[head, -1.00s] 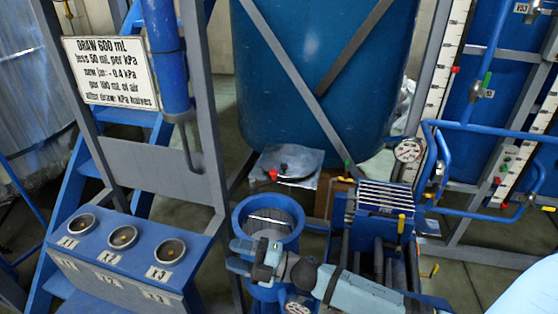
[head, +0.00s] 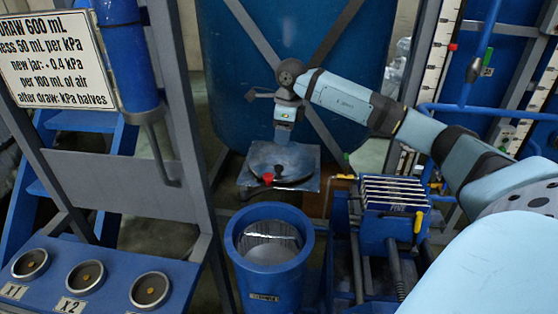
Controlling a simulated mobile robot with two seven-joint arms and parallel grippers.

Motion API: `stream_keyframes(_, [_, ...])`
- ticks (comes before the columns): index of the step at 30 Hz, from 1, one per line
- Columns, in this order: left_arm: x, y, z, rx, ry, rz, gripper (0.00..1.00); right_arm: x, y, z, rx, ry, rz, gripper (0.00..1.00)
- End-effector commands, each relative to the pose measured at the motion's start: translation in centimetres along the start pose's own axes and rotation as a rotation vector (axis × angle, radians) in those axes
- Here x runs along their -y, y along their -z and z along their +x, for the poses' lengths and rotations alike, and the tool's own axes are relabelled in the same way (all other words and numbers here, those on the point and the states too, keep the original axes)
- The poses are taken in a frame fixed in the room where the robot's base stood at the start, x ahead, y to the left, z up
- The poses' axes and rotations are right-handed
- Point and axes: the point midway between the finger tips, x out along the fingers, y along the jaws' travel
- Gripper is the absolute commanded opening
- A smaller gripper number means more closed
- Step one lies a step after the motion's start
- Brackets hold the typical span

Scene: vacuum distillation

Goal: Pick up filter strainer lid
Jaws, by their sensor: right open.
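A dark round piece with a red knob, which looks like the filter strainer lid (head: 289,181), lies on a grey plate (head: 302,159) in front of the big blue tank. Its far part is partly hidden by my right gripper. My right gripper (head: 279,146) points down just above the plate's far half and is open, with nothing seen in it. I cannot tell whether it touches anything. The strainer, a blue round pot (head: 307,238) with an open top and a metallic inside, stands nearer to me. My left gripper is not in view.
A blue rack with light slats (head: 393,192) and a yellow-handled valve stands right of the pot. A blue console (head: 105,275) with several round wells stands at the left, below a sign (head: 60,62) on a grey frame. The big blue tank (head: 232,90) rises behind the plate.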

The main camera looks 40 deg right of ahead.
Motion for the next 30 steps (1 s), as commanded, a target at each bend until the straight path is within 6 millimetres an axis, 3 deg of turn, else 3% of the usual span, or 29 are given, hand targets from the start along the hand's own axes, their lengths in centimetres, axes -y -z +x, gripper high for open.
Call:
stream_keyframes(3, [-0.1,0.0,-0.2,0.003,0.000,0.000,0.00,-0.1,0.0,2.6,-0.001,-0.005,0.001,0.43])
stream_keyframes(9, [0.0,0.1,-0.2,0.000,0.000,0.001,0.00,-0.1,0.0,5.8,0.002,-0.004,0.001,0.43])
stream_keyframes(17, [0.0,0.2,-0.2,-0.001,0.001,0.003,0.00,-0.3,0.0,7.3,0.003,-0.004,-0.001,0.43])
stream_keyframes(25, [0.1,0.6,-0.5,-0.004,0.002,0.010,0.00,-0.6,0.2,11.2,0.003,-0.006,0.000,0.43])
stream_keyframes(30, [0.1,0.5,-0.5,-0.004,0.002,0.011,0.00,-0.5,0.2,11.8,0.004,-0.003,0.000,0.43])
